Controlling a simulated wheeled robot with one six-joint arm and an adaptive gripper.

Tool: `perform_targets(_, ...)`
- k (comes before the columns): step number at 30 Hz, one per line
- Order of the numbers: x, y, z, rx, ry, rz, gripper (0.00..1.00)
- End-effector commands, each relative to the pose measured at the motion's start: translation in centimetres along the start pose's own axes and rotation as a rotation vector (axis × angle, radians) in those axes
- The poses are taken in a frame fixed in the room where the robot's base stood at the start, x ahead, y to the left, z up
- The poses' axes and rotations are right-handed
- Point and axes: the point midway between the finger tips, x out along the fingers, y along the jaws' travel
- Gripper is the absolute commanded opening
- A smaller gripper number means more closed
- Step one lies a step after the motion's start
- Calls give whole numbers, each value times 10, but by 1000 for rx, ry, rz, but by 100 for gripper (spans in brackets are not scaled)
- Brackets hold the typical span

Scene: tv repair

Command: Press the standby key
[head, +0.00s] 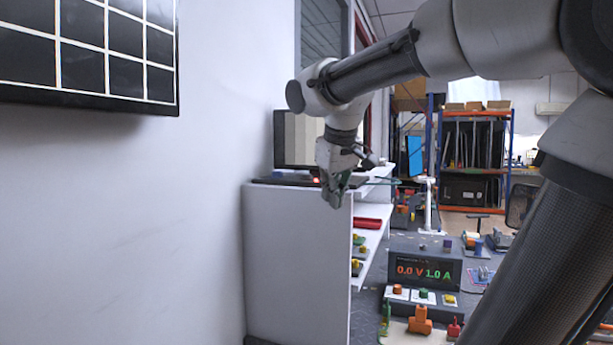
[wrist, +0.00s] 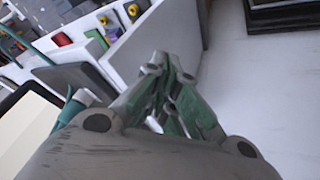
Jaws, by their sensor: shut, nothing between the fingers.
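I cannot make out a standby key for certain in either view. A small red light (head: 316,181) glows on the dark flat unit (head: 285,180) on top of the white shelf cabinet, below a screen (head: 296,140) with pale vertical bands. My gripper (head: 335,200) points down in front of the cabinet's top right edge, just right of the red light. In the wrist view my gripper (wrist: 160,65) has its green-grey fingers together with nothing between them. It appears clear of any surface. My arm and gripper hide part of the screen and flat unit.
A wall-mounted screen with a white grid (head: 90,55) hangs upper left. The white cabinet (head: 295,260) has open shelves holding a red item (head: 367,223) and small parts. At lower right, a bench supply (head: 425,270) reads 0.0 V 1.0 A. The wall side left of the cabinet is free.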

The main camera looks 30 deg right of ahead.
Motion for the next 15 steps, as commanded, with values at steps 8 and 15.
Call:
perform_targets(8, -36, 47, -160, -57, 84, 206, 0)
perform_targets(15, -51, 63, -222, -68, 126, 300, 0)
